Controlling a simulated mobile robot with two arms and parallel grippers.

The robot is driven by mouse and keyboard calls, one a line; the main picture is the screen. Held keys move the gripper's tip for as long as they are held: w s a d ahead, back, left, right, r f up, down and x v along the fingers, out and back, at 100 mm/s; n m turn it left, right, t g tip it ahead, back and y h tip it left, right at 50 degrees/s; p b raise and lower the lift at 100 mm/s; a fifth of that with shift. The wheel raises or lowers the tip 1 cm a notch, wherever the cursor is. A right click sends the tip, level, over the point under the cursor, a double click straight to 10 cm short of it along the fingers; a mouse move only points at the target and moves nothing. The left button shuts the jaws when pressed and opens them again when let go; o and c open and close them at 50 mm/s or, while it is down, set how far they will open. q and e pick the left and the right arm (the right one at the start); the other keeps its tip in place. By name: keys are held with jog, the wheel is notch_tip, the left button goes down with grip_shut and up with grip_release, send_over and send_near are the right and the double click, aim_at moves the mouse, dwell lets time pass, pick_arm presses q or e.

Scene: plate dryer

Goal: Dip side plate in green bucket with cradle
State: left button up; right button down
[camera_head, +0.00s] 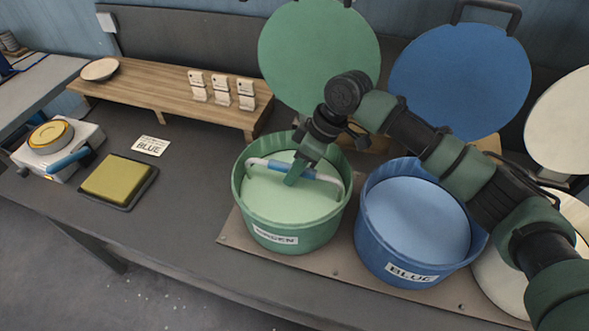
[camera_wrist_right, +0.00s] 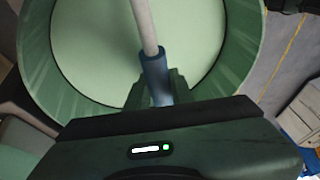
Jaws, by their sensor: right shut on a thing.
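The green bucket (camera_head: 312,233) stands in the middle of the head view, full of pale green liquid (camera_head: 268,203). My right gripper (camera_head: 294,177) is over the bucket, shut on the blue grip of the cradle (camera_head: 270,164). The cradle's white bar spans the bucket just above the liquid, its ends bent down. In the right wrist view the blue grip (camera_wrist_right: 155,72) lies between the fingers (camera_wrist_right: 156,92), over the green bucket (camera_wrist_right: 45,55). The cradle's lower part is hidden, and I cannot tell whether it holds a plate. A pale plate (camera_head: 100,69) lies on the wooden shelf. My left gripper is not in view.
The blue bucket (camera_head: 372,240) stands close right of the green one, with a white bucket (camera_head: 490,283) beyond. Round lids stand behind. The wooden shelf (camera_head: 165,95), a yellow sponge tray (camera_head: 119,181) and a BLUE card (camera_head: 151,146) are left. Bench between tray and green bucket is clear.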

jog(key=shift+r, duration=0.2)
notch_tip(320, 180, up, 17)
jog(key=p, duration=1.1)
jog(key=shift+r, duration=0.15)
dwell(1.6)
dwell(1.9)
